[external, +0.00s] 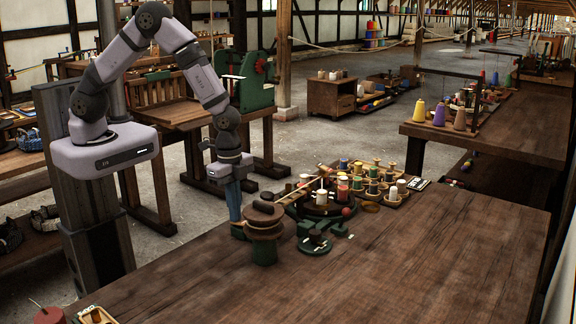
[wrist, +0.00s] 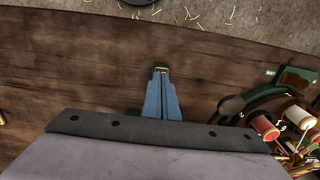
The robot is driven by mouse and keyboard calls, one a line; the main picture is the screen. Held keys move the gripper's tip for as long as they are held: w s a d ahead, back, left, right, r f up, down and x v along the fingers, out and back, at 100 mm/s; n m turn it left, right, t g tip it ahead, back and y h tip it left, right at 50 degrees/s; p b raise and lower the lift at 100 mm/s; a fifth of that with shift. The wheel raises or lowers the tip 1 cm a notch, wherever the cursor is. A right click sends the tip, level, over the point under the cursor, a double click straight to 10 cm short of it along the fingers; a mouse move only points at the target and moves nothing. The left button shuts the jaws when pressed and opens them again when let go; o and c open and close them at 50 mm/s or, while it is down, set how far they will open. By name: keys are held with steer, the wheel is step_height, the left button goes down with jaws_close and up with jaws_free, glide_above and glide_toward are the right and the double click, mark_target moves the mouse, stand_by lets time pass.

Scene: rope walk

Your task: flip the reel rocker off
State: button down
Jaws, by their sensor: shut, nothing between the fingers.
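My gripper (external: 237,232) points down at the left edge of the dark wooden table, just left of a wooden stack of discs on a green foot. Its blue fingers also show in the wrist view (wrist: 161,72), closed together with nothing between them, above bare wood. I cannot clearly make out the reel rocker or its position. A small dark green device (external: 315,242) sits in front of the round spool stand. In the wrist view, a dark green plate (wrist: 292,75) with small white labels lies to the right, apart from the fingers.
The disc stack (external: 264,228) stands close beside my gripper. The round spool stand (external: 318,208) and a tray of bobbins (external: 398,200) are further right. In the wrist view, a red spool (wrist: 264,128) stands at the right. The table's front and right (external: 430,265) are clear.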

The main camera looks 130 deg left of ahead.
steer(key=shift+d+f, duration=0.2)
steer(key=shift+f, duration=0.2)
steer(key=shift+w+r, duration=0.1)
steer(key=shift+w, duration=0.55)
steer(key=shift+r, duration=0.15)
steer(key=shift+w+a+r+p, duration=0.1)
steer(key=shift+w+r+p, duration=0.15)
steer(key=shift+r+p, duration=0.5)
steer(key=r+p, duration=0.1)
steer(key=s+r+p, duration=0.1)
steer(key=r+p, duration=0.1)
steer(key=shift+s+r, duration=0.25)
steer(key=shift+r, duration=0.1)
steer(key=shift+r+b, duration=0.35)
steer(key=shift+b, duration=0.2)
step_height(320, 180, up, 8)
steer(key=b, duration=0.2)
steer(key=shift+r, duration=0.25)
